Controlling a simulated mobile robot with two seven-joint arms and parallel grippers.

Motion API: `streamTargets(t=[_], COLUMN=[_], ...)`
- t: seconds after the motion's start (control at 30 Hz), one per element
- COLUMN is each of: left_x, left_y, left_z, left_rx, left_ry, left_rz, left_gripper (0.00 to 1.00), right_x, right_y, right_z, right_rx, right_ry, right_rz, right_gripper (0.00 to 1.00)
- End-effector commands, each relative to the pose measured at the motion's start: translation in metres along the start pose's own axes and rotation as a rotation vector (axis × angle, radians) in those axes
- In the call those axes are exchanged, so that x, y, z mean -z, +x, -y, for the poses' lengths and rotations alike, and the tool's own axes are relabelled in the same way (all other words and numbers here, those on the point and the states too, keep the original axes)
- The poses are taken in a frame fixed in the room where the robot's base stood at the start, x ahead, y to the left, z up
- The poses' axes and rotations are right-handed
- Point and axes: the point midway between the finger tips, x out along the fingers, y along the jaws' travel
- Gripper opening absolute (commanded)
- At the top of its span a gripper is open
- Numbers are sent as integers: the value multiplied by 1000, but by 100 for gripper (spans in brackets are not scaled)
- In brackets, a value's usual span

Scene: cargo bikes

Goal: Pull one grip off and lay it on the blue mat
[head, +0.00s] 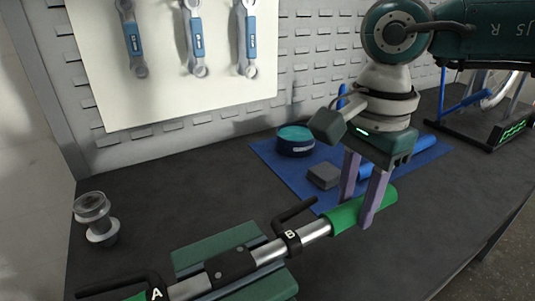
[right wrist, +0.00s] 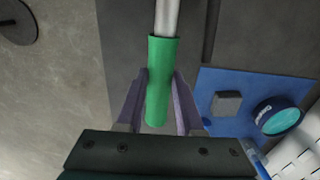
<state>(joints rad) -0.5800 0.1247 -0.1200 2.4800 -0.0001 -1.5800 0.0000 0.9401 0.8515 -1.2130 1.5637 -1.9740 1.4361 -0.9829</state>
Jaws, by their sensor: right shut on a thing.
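A green grip (head: 346,215) sits on the right end of a silver handlebar (head: 314,231). My right gripper (head: 372,205) is shut on this grip, with one purple finger on each side. The right wrist view shows the grip (right wrist: 160,80) between the fingers, with the bar (right wrist: 166,18) entering its far end. How far the bar reaches inside is hidden. Another green grip (head: 136,297) shows at the bottom edge, by the lever marked A. The blue mat (head: 283,174) lies behind the bar, and also shows in the right wrist view (right wrist: 215,82). My left gripper is not in view.
On the mat are a round teal-lidded tin (head: 295,141), a grey block (head: 323,176) and a blue roll (head: 420,146). A green clamp (head: 190,258) holds the bar, which carries brake levers. A glass jar (head: 97,222) stands left. The mat's front left is bare.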

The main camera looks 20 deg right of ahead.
Motion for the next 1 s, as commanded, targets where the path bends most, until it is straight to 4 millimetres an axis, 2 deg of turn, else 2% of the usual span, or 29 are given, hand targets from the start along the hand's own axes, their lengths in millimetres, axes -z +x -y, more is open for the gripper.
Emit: streamTargets(t=[0.33, 1.0], left_x=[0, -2], left_y=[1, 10], left_z=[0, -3], left_rx=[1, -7], left_ry=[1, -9], left_rz=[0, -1], left_gripper=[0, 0], right_x=[2, 29], right_y=[0, 1], right_z=[0, 0], right_rx=[0, 0], right_ry=[1, 2], right_rz=[1, 0], right_gripper=[0, 0])
